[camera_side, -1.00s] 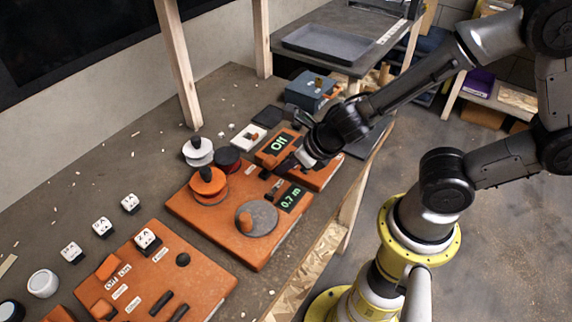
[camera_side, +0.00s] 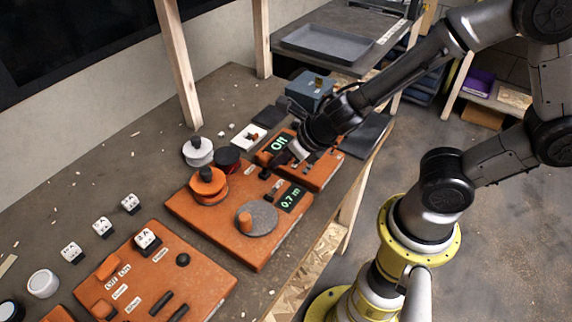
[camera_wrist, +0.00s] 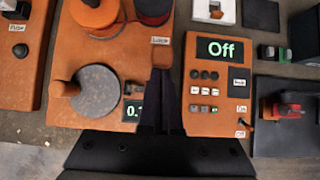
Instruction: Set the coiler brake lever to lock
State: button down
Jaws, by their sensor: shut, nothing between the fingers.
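The coiler is an orange board (camera_side: 210,221) with an orange spool, a grey crank disc (camera_side: 258,219) and a small display reading 0.7 m (camera_side: 292,198). It also shows in the wrist view, with the grey disc (camera_wrist: 95,92) left of my gripper. A white label that seems to read Lock (camera_wrist: 160,41) lies just beyond my fingertips. Small dark parts (camera_side: 277,186) sit by the display; I cannot tell the brake lever's position, as my fingers largely cover that spot in the wrist view. My gripper (camera_wrist: 161,73) is shut and empty, over the coiler's right edge.
An orange unit with a display reading Off (camera_wrist: 220,49) stands right of the coiler, with buttons and a small toggle (camera_wrist: 243,120). Dark and red spools (camera_side: 228,159) and a white-topped spool (camera_side: 198,151) stand behind. Another orange panel (camera_side: 205,276) lies at the front left.

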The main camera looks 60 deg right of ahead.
jog(key=shift+w+r, duration=0.3)
jog(key=shift+w, duration=0.4)
jog(key=shift+w+r, duration=0.3)
jog(key=shift+w, duration=0.4)
jog(key=shift+r, duration=0.8)
jog(key=shift+s, duration=0.1)
jog(key=s+r, duration=0.2)
jog(key=s, duration=0.2)
notch_tip(320, 180, up, 9)
send_over(265, 155)
jog(key=s, duration=0.4)
jog(key=shift+w+r, duration=0.1)
jog(key=shift+r, duration=0.1)
jog(key=shift+d, duration=0.1)
